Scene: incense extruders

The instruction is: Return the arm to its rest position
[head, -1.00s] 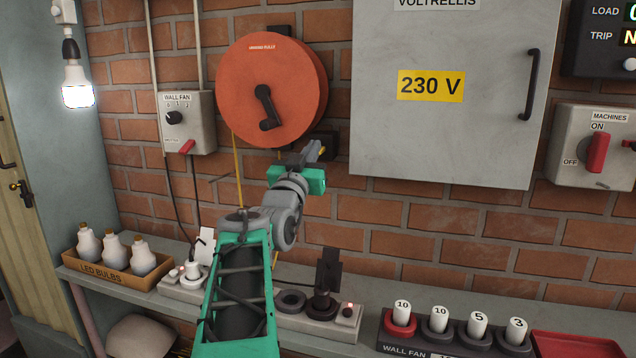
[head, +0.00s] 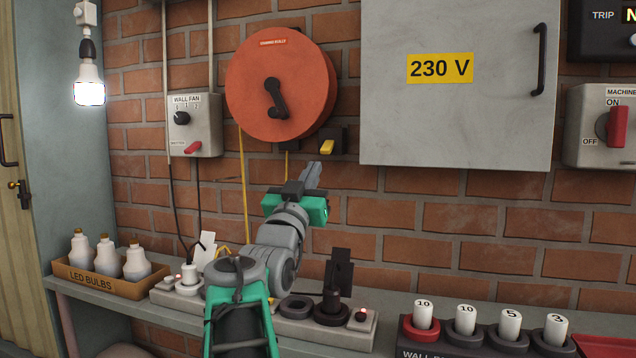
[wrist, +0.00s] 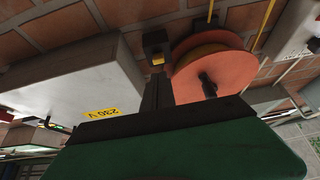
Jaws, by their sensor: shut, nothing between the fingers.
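My gripper (head: 312,176) is in the middle of the head view, at the end of my green and grey arm. It is shut and empty, pointing up and to the right, in front of the brick wall. The orange reel (head: 281,84) with its dark crank is above it and to the left. A small dark box with a yellow lever (head: 327,147) is just above the fingertips in the picture. In the wrist view the shut fingers (wrist: 158,90) show against the wall, beside the reel (wrist: 208,68).
Below stands a shelf (head: 100,298) with a box of LED bulbs (head: 108,270), a power strip (head: 350,334) and a fuse rack (head: 484,345). A grey 230 V cabinet (head: 450,120) and the wall fan switch box (head: 195,125) hang on the wall. A lit bulb (head: 89,90) hangs left.

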